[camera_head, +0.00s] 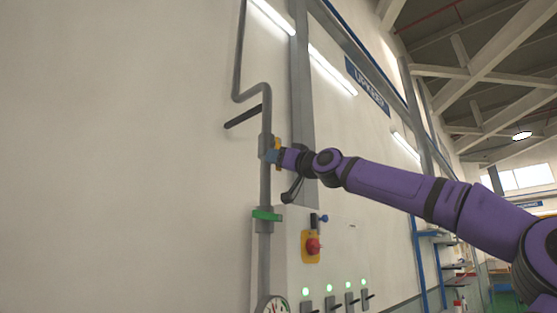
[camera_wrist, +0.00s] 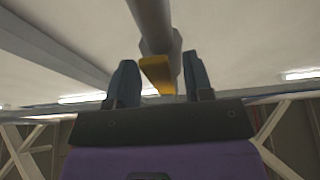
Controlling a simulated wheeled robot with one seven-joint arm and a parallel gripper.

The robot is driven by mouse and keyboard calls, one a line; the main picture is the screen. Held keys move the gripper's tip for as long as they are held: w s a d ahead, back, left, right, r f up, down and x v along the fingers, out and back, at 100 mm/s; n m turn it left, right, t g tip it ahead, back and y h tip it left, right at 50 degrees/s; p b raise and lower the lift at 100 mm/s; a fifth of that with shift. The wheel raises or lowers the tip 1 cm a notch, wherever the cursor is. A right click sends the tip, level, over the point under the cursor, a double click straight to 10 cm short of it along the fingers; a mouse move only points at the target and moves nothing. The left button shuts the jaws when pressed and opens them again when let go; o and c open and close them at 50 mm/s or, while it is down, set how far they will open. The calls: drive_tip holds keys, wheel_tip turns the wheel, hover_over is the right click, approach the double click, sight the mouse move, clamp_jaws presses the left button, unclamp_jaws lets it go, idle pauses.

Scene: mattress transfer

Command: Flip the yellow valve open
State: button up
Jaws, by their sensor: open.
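The yellow valve handle (camera_head: 277,146) is on a grey vertical pipe (camera_head: 265,185) fixed along the white wall, mostly hidden behind my gripper in the head view. My gripper (camera_head: 273,155) is at the valve, at the end of my purple arm. In the wrist view the yellow handle (camera_wrist: 157,74) shows between the two open dark fingers of my gripper (camera_wrist: 160,84), nearer the left one. The grey pipe (camera_wrist: 153,22) runs beyond it. I cannot tell whether a finger touches the handle.
A green valve handle (camera_head: 267,215) sits lower on the same pipe, above a round gauge (camera_head: 272,305). A red button on a yellow plate (camera_head: 312,246) and several switches with green lights are to the right. A dark bar (camera_head: 243,117) sticks out at upper left.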

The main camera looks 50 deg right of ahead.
drive_tip(key=v, duration=1)
drive_tip(key=shift+s, duration=0.25)
drive_tip(key=shift+f, duration=0.15)
